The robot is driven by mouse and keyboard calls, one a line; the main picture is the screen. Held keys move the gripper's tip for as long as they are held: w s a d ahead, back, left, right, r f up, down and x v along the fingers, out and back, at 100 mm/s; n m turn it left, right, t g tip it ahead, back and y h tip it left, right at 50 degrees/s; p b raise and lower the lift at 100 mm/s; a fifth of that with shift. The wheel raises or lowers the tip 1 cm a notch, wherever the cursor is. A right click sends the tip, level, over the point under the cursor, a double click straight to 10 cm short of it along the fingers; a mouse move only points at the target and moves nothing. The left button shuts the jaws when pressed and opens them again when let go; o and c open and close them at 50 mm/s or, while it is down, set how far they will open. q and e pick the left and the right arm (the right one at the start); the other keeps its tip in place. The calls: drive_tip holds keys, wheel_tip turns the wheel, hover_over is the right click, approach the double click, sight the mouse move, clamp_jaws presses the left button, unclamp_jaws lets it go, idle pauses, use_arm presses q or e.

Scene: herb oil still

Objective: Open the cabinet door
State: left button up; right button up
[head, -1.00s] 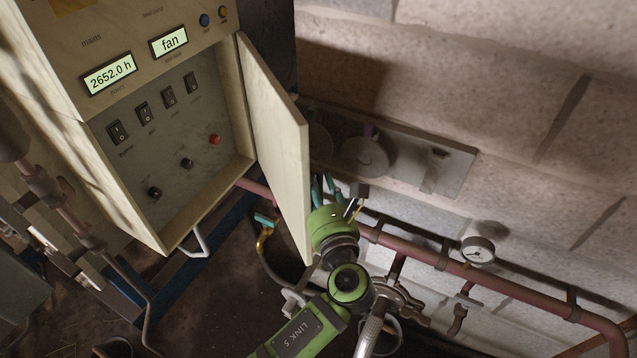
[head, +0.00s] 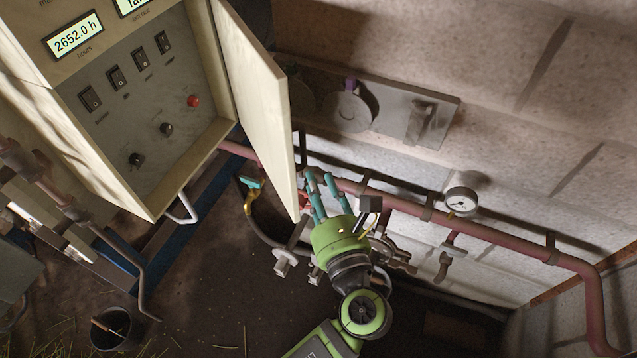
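The cream cabinet (head: 112,178) stands at the upper left, seen from above and tilted in the picture. Its door (head: 257,110) is swung wide out from the right side, showing the grey panel inside with black switches, knobs and a red button (head: 193,101). My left gripper (head: 319,176), green with teal fingers, is just right of the door's lower outer corner. Its fingers point up the picture with a small gap between them and nothing seen in it. I see a gap between the fingers and the door in the picture. My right gripper is out of view.
A reddish pipe (head: 490,235) with a pressure gauge (head: 461,202) runs along the block wall behind my gripper. A grey wall plate (head: 390,108) is above it. A bucket (head: 112,328) stands at lower left. The dark floor below the cabinet is mostly clear.

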sight(286, 173)
use_arm(q)
drive_tip(key=f+g, duration=0.1)
drive_tip(key=f, duration=0.4)
drive_tip(key=w+a+f+n+g+h, duration=0.1)
drive_tip(key=f, duration=0.5)
drive_tip(key=f+g+h+b, duration=0.1)
drive_tip(key=f, duration=0.4)
drive_tip(key=shift+w+a+f, duration=0.15)
drive_tip(key=shift+f, duration=0.05)
clamp_jaws()
drive_tip(key=w+a+f+n+g+h+b, duration=0.1)
drive_tip(key=a+f+g+h, duration=0.1)
drive_tip(key=a+f, duration=0.55)
drive_tip(key=w+a+r+m+t+h+b, duration=0.2)
drive_tip(key=w+a+r+m+h+b, duration=0.3)
drive_tip(key=a, duration=0.4)
drive_tip(key=s+a+r+m+g+h+b, duration=0.1)
drive_tip(key=s+a+r+m+g+h, duration=0.2)
drive_tip(key=r+m+h, duration=0.4)
drive_tip(key=s+r+m+g+h, duration=0.4)
drive_tip(key=r+m+h, duration=0.15)
drive_tip(key=r, duration=0.25)
drive_tip(key=shift+y, duration=0.35)
drive_tip(key=p+x, duration=0.7)
drive_tip(key=x, duration=0.5)
drive_tip(key=shift+w+d+r, duration=0.1)
drive_tip(key=shift+w+d, duration=0.1)
drive_tip(key=shift+w, duration=0.15)
drive_tip(key=shift+w+d, duration=0.1)
drive_tip(key=shift+d, duration=0.2)
